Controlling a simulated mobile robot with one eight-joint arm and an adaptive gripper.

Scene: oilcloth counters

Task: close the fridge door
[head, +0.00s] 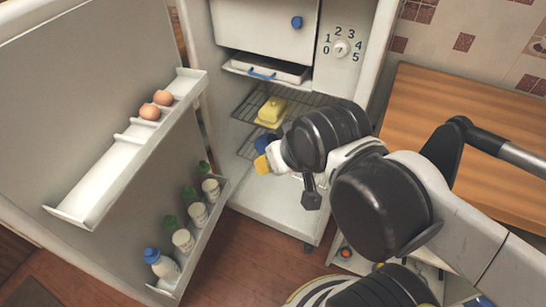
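The fridge door (75,90) stands wide open on the left, its inner side facing me. Its upper shelf (110,175) holds two brown eggs (156,104); its lower shelf (205,228) holds several bottles (183,240). The fridge body (275,208) is in the middle, its interior exposed. My gripper (275,163) is in front of the fridge opening, to the right of the door and apart from it. My arm comes in from the lower right and hides part of the interior. The gripper's fingers are too small and overlapped to show whether they are open.
Inside the fridge are a freezer compartment (265,25) with a blue knob, a numbered dial (341,48), a white tray (268,68), and a yellow block (271,110) on a wire shelf. A wooden counter (450,110) is on the right. Brown floor (245,265) shows between door and fridge.

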